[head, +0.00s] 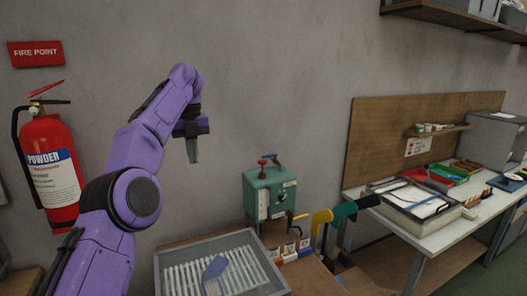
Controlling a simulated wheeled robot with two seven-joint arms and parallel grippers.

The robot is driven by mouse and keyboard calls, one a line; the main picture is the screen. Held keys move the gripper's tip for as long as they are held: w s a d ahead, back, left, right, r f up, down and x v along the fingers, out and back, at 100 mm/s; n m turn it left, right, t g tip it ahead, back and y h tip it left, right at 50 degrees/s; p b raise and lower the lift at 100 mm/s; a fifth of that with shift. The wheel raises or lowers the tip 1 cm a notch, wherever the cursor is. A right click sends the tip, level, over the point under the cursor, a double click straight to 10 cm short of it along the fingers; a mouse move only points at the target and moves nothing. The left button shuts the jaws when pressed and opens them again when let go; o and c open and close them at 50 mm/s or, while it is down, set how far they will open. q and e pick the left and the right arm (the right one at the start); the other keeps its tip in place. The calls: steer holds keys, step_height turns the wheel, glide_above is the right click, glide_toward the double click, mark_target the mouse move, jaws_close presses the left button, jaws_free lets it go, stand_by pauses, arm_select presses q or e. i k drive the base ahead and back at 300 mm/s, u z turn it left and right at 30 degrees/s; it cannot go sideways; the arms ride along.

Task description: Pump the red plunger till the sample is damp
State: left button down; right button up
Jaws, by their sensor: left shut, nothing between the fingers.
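A green metal box (270,194) stands on the bench at the centre. A grey tray (165,253) with pale slats lies in front and to the left. A blue-grey flat piece (215,268) lies on the slats; it may be the sample, and I cannot tell whether it is damp. My left gripper (193,152) points down, shut and empty, in the air left of the green box, apart from the knob. My right gripper is out of view.
Several small containers (290,249) and tools with yellow and green handles (345,211) stand right of the box. A white table (425,232) with trays is at the right. A red fire extinguisher (52,170) hangs on the left wall, behind my left arm.

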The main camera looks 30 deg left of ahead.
mark_target(261, 162)
steer(key=i, duration=1.35)
